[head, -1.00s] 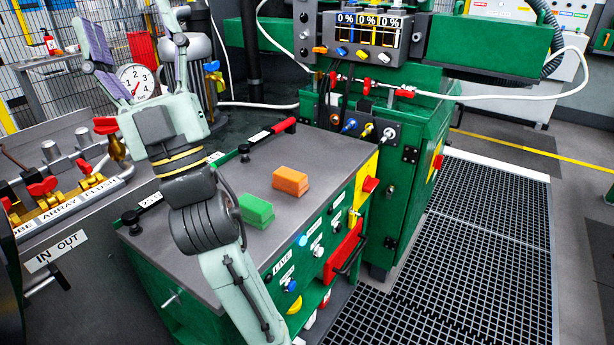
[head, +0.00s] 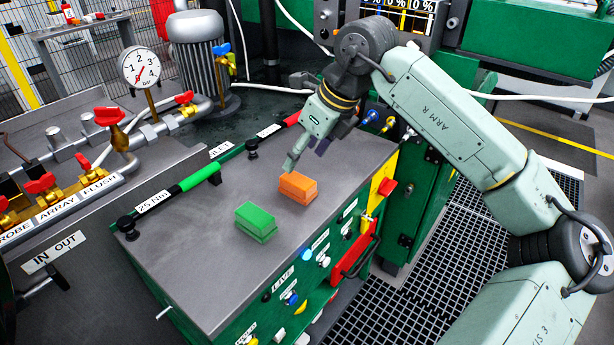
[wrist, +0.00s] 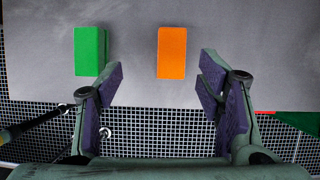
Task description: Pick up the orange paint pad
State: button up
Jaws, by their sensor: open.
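The orange paint pad (head: 298,187) lies on the grey top of the green cabinet (head: 210,262), to the right of and behind the green pad (head: 256,221). In the wrist view the orange pad (wrist: 172,53) is beyond my fingertips, between their lines and nearer the right finger. The green pad (wrist: 90,51) is ahead of the left finger there. My gripper (head: 306,153) hangs above and just behind the orange pad in the head view, apart from it. In the wrist view my gripper (wrist: 160,80) is open and empty, with purple finger pads.
Red-handled valves and pipes (head: 110,125) with a gauge (head: 141,68) stand at the left. A green-and-black bar handle (head: 190,182) runs along the cabinet's left edge. Knobs and a red handle (head: 355,252) stick out at the front. The top around both pads is clear.

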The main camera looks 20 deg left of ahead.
aim_at(298, 180)
jog(key=shift+h, duration=0.3)
jog(key=f, duration=0.2)
jog(key=w+f+p, duration=0.1)
jog(key=f, duration=0.2)
jog(key=shift+w+a, duration=0.15)
jog(key=shift+w, duration=0.05)
jog(key=shift+w+p+x, duration=0.2)
jog(key=shift+p+x, duration=0.9)
jog(key=shift+x, duration=1.8)
jog(key=shift+a+r, duration=0.1)
jog(key=shift+a, duration=0.05)
jog(key=shift+c, duration=0.6)
jog(key=c, duration=1.1)
jog(key=shift+r, duration=0.1)
